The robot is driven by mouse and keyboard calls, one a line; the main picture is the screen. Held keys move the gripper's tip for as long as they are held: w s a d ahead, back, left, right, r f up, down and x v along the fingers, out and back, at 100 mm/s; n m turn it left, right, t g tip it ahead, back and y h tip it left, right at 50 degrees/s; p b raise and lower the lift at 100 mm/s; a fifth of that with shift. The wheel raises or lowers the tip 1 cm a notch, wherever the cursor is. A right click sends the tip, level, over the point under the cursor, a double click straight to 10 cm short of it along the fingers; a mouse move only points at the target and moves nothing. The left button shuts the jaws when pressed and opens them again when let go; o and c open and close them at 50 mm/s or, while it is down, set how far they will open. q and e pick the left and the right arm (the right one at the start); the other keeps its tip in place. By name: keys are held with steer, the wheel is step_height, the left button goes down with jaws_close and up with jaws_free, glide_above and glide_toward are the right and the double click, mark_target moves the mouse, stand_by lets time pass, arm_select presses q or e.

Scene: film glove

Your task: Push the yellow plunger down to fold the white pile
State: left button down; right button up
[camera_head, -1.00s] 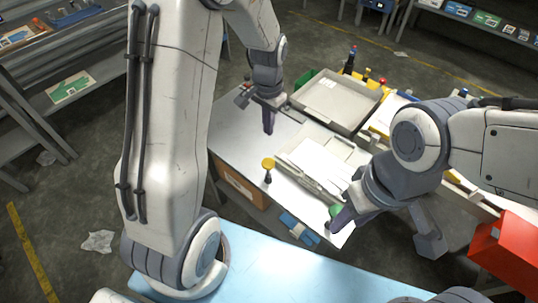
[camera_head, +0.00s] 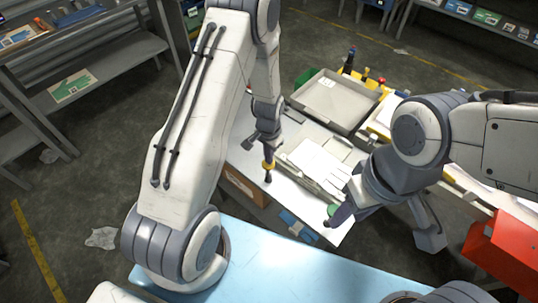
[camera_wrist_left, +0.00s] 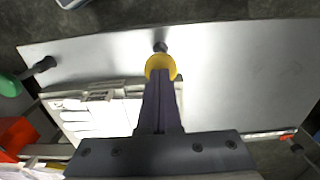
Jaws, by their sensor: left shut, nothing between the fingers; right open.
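The yellow plunger (camera_head: 269,165), a round yellow knob on a dark stem, stands upright at the table's front left edge. It also shows in the left wrist view (camera_wrist_left: 160,63). My left gripper (camera_head: 267,154) is shut and empty, pointing down with its tips right at the knob. In the left wrist view the fingertips (camera_wrist_left: 159,78) overlap the knob's near edge; contact cannot be told. The white pile (camera_head: 317,161) lies in a pale fixture beside the plunger; it also shows in the left wrist view (camera_wrist_left: 100,117). My right gripper (camera_head: 387,226) is open, one finger over a green knob.
The green knob (camera_head: 333,210) stands at the table's front right and in the left wrist view (camera_wrist_left: 9,86). A grey tray (camera_head: 337,99) sits behind the fixture. A red bin (camera_head: 505,253) is at the right. A light blue surface (camera_head: 290,272) lies in front.

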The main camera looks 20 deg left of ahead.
mark_target(269, 167)
arm_select(q)
steer(key=shift+f, duration=0.2)
step_height(269, 167, down, 6)
steer(key=b, duration=0.4)
steer(key=shift+r+b, duration=0.1)
steer(key=shift+b, duration=0.3)
steer(key=shift+s+r, duration=0.1)
stand_by(0.6)
steer(key=shift+d, duration=0.1)
stand_by(0.4)
